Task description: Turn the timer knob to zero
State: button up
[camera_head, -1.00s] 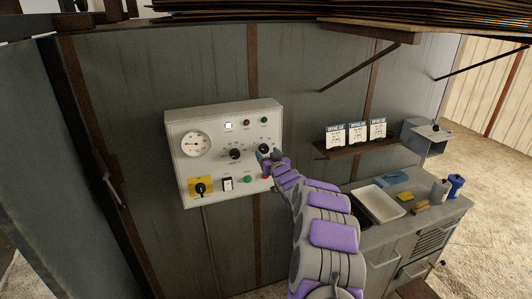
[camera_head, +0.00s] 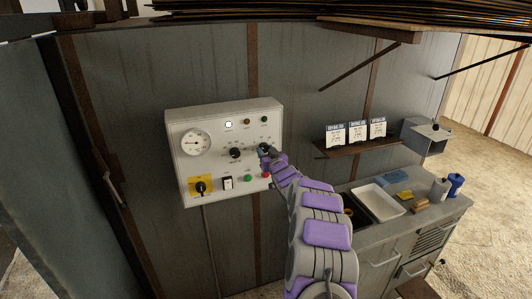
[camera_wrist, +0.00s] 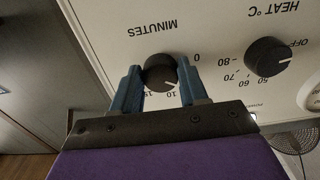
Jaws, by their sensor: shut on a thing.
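The black timer knob (camera_wrist: 159,72) sits on the white control panel (camera_head: 175,128) under the "MINUTES" label. The label and scale appear upside down in the wrist view. My gripper (camera_wrist: 157,68) is shut on the timer knob, one blue finger on each side. The knob's white pointer line faces down and right in the wrist view, near the 10 mark; the 0 mark is to the right. In the head view my gripper (camera_head: 265,151) is at the panel's right side and partly covers the knob.
The black heat knob (camera_head: 235,153) is close beside the timer knob. The panel also has a gauge (camera_head: 195,142), a yellow-backed switch (camera_head: 201,187) and a green button (camera_head: 248,178). A bench with a white tray (camera_head: 380,202) and a small shelf (camera_head: 345,148) stand to the right.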

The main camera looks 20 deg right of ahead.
jog(key=shift+c, duration=1.4)
jog(key=shift+d+f+n+b, duration=0.1)
jog(key=shift+n+b, duration=0.2)
jog(key=shift+b, duration=0.15)
jog(key=n+b, duration=0.2)
jog(key=b, duration=0.1)
jog(key=shift+f+n, duration=0.1)
jog(key=shift+n, duration=0.3)
jog(key=n+b, duration=0.5)
jog(key=o, duration=1)
jog(key=shift+r, duration=0.2)
jog(key=shift+o, duration=0.2)
